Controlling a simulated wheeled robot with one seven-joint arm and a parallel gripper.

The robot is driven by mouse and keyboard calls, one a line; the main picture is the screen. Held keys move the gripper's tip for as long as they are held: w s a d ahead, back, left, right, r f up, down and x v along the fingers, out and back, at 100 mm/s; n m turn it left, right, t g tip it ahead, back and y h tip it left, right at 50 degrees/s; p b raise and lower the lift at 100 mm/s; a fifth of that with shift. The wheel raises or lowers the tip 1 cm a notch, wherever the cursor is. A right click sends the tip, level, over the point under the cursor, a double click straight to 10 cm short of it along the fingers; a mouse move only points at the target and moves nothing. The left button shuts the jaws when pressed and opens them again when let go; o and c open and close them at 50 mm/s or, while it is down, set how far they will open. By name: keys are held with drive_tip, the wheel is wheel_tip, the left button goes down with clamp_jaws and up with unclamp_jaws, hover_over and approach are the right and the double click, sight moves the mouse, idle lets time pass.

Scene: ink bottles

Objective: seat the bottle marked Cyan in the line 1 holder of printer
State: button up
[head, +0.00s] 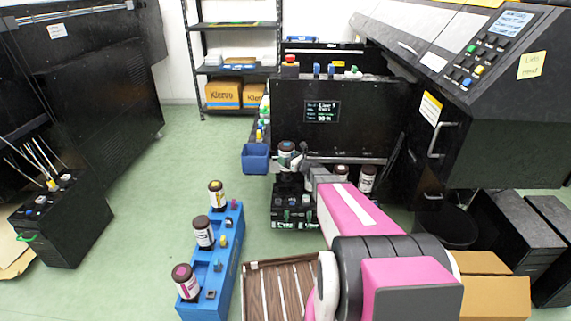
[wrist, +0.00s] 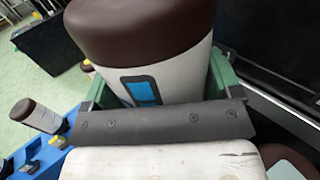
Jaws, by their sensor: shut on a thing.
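My gripper (wrist: 165,90) is shut on a bottle (wrist: 195,60) with a brown end and a white body bearing a cyan square, so it appears to be the Cyan bottle. Green fingers press its two sides. In the head view the bottle (head: 286,150) is upright at the end of my arm, above or at the back of a black holder unit (head: 292,212) with green marks along its front. Whether the bottle touches the unit is unclear. The printer's black body (head: 335,130) stands behind, with a small sign too blurred to read surely.
Two more bottles (head: 367,178) stand right of my gripper. A blue bin (head: 255,158) is to the left. Green floor is free at left.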

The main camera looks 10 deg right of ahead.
sight(286, 176)
drive_tip(key=shift+m+t+h, duration=0.3)
drive_tip(key=shift+h, duration=0.1)
drive_tip(key=w+f, duration=0.1)
drive_tip(key=f, duration=0.1)
drive_tip(key=w+f, duration=0.2)
drive_tip(key=f, duration=0.1)
drive_tip(key=shift+w+a+f, duration=0.2)
drive_tip(key=shift+w+f, duration=0.1)
drive_tip(key=shift+f, duration=3.3)
drive_tip(key=shift+s+f, duration=0.1)
drive_tip(key=shift+f, duration=1.2)
